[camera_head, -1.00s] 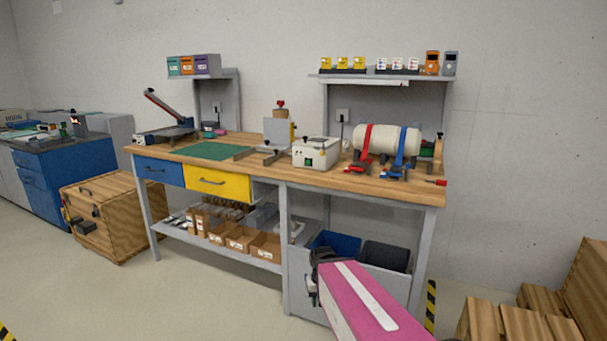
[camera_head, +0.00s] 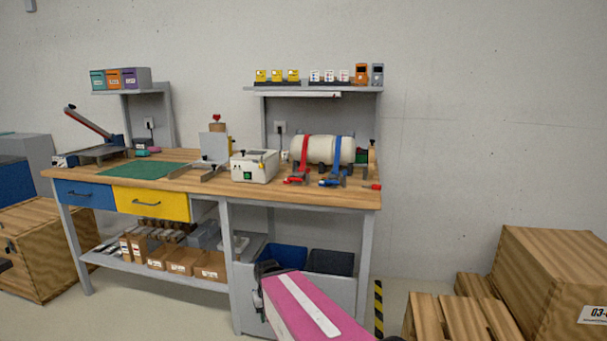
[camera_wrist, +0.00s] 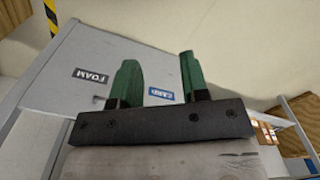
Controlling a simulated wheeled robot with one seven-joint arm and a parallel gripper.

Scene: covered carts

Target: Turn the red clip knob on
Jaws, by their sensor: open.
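The red clip (camera_head: 297,179) sits on the workbench top at the base of the red strap (camera_head: 304,150), which goes around a white roll (camera_head: 322,150). Its knob is too small to make out clearly. A blue clip (camera_head: 333,180) with a blue strap stands just right of it. My gripper (camera_wrist: 160,75) is open and empty in the wrist view, its two green fingers apart, in front of a grey bin panel with FOAM and CARD labels. In the head view my pink arm hangs low in front of the bench, well below the clips.
The workbench (camera_head: 285,196) has a white box (camera_head: 255,166) left of the red clip. A red-handled tool (camera_head: 371,187) lies near the right edge. Blue and black bins (camera_head: 330,262) stand under the bench. Wooden crates (camera_head: 545,280) stand at right; floor before the bench is open.

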